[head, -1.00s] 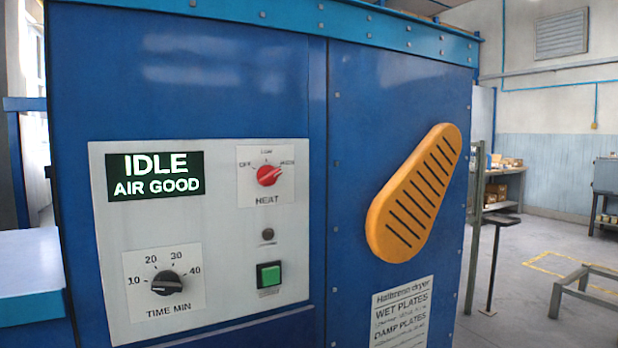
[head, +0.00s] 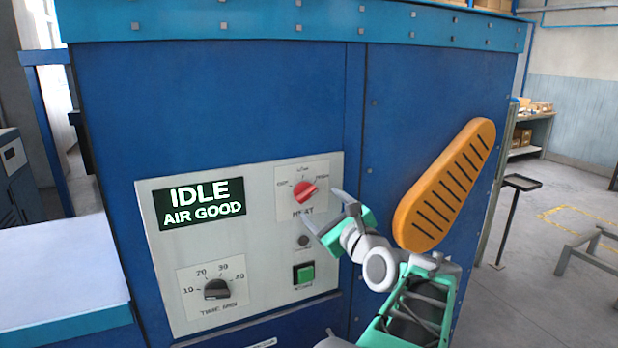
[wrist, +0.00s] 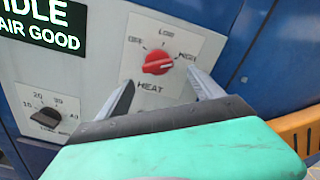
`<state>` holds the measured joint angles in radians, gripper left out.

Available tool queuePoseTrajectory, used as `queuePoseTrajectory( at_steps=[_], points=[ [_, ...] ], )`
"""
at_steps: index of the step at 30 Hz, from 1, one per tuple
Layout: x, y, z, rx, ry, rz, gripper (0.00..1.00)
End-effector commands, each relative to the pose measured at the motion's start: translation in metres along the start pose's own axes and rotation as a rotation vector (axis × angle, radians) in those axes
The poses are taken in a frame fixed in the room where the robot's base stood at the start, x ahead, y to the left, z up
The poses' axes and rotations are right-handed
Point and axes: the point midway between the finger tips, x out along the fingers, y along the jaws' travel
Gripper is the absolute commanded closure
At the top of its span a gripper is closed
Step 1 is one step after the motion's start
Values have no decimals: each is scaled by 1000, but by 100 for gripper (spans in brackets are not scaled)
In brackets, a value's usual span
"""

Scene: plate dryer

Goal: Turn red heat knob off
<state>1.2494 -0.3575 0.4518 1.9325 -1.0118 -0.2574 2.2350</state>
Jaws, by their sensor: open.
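The red heat knob (head: 304,192) is on the dryer's pale control panel (head: 160,275), under the OFF, LOW and HIGH marks. Its ridge slants up to the right, toward HIGH. The knob also shows in the wrist view (wrist: 157,62), where the ridge lies nearly level, its right end toward HIGH. My gripper (head: 322,209) is open and empty, just below and right of the knob in the head view. In the wrist view its two fingers (wrist: 161,77) are spread below the knob, one toward each side. I see no contact with the knob.
A black time knob (head: 217,289) and a green button (head: 304,273) sit lower on the panel. The display (head: 200,203) reads IDLE, AIR GOOD. A large orange slotted handle or cover (head: 445,185) stands right of the panel, close to my arm.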

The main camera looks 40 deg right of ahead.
Motion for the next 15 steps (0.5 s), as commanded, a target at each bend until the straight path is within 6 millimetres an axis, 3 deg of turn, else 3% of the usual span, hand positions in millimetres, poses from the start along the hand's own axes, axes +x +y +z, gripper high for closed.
queuePoseTrajectory(
  at_steps=[9, 15],
  points=[
    [56, 3, 0, 4, -2, 6, 24],
    [75, 3, -2, 3, 1, 4, 24]
  ],
)
